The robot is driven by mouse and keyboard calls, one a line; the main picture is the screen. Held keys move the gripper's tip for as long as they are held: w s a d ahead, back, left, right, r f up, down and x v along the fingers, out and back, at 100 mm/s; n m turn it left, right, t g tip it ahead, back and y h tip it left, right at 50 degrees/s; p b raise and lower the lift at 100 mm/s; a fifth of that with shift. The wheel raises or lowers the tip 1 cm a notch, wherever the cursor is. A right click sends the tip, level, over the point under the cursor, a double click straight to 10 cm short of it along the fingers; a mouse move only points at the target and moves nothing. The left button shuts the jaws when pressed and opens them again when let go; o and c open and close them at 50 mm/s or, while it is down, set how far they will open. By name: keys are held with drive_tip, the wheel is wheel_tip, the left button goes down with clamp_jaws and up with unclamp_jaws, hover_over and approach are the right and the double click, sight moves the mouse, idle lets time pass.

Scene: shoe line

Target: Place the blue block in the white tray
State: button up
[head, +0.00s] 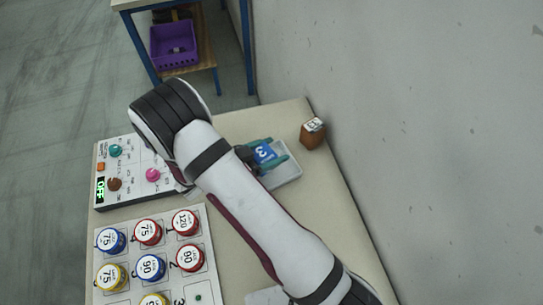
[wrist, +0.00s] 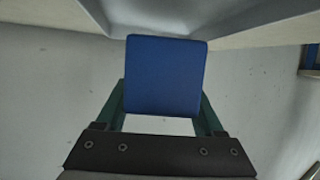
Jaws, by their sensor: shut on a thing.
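The blue block (head: 264,153) has a white figure 3 on its upper face in the head view. It is between the green fingers of my gripper (head: 266,157), which is shut on it. In the wrist view the block (wrist: 165,76) shows as a plain blue face between the two fingers (wrist: 162,104). The white tray (head: 286,177) lies on the table beneath or just beside the block, partly hidden by my arm. Its pale rim (wrist: 215,22) seems to show along the top of the wrist view. I cannot tell whether the block touches the tray.
A brown block (head: 312,137) with a white top stands behind the tray near the wall. A control box (head: 129,172) with knobs and a board (head: 208,262) of several round numbered pieces lie to the left. A purple crate (head: 173,47) sits on a shelf beyond the table.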

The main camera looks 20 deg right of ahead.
sight(272, 158)
drive_tip(key=shift+f, duration=1.6)
drive_tip(key=shift+f, duration=0.15)
drive_tip(key=o, duration=1.5)
